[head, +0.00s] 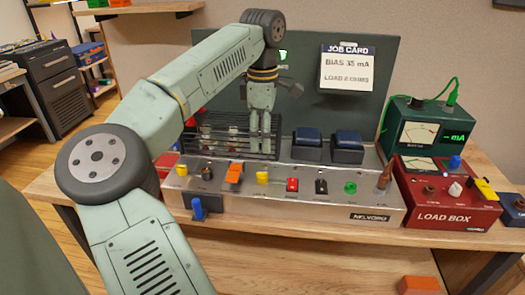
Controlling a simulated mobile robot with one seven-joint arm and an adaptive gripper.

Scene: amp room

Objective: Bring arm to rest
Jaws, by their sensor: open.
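My gripper (260,150) points down at the centre of the head view, over the right end of the amplifier's dark wire cage (222,152). Its two fingers are a little apart and nothing shows between them. My arm rises from the bottom left, reaches up and to the right across the amplifier, then drops at the wrist. The silver amplifier (330,205) stands on the wooden bench and carries knobs, switches and coloured jacks along its front. Whether the fingertips touch the cage cannot be told. My arm hides part of the bench and the amplifier's left side.
Two dark blue blocks (347,147) sit right of the cage. A green meter (424,125) and red load box (447,195) stand at the right. A dark board with a job card (347,68) rises behind. An orange block (418,285) lies lower down.

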